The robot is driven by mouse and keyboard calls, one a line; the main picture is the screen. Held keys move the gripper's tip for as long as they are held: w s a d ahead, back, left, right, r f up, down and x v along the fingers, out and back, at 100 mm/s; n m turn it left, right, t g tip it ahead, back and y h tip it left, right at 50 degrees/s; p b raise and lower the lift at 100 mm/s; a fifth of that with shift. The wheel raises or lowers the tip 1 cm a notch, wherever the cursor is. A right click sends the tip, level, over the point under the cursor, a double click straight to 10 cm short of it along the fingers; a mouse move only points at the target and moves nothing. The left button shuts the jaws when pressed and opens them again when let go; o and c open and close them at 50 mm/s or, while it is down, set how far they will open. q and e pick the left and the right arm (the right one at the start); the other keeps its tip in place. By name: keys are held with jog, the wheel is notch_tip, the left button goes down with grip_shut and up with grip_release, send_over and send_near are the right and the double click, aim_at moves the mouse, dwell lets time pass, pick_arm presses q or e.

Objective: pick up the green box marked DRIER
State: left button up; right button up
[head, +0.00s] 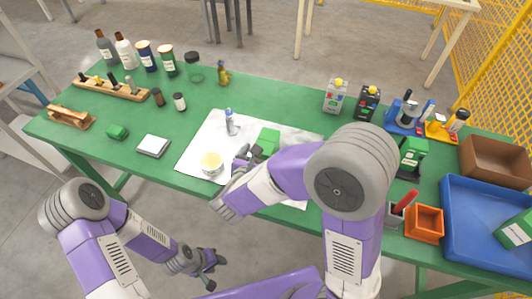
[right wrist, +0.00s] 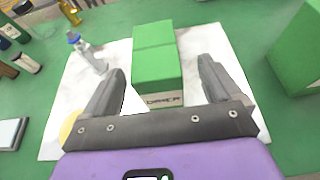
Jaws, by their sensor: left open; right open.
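The green box marked DRIER (right wrist: 157,58) lies on a white sheet (right wrist: 70,105) on the green table. Its pale end with the dark lettering faces me in the right wrist view. In the head view the box (head: 268,140) is partly hidden by my right arm. In the head view my right gripper (head: 243,157) is at the left end of the box. My left gripper (head: 207,270) is open and empty, off the table's front edge.
A spray bottle (head: 231,122) and a yellow-topped tub (head: 211,163) stand on the sheet left of the box. Another green box (right wrist: 300,48) is at the right in the wrist view. A blue tray (head: 460,235) and orange bin (head: 425,222) are at the right.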

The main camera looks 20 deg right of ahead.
aim_at(266, 143)
jog(key=b+x, duration=0.1)
jog(key=x, duration=0.5)
jog(key=shift+w+a+r+b, duration=0.15)
jog(key=shift+w+b, duration=0.1)
jog(key=shift+b, duration=0.05)
jog(key=shift+r, duration=0.1)
jog(key=c, duration=1.2)
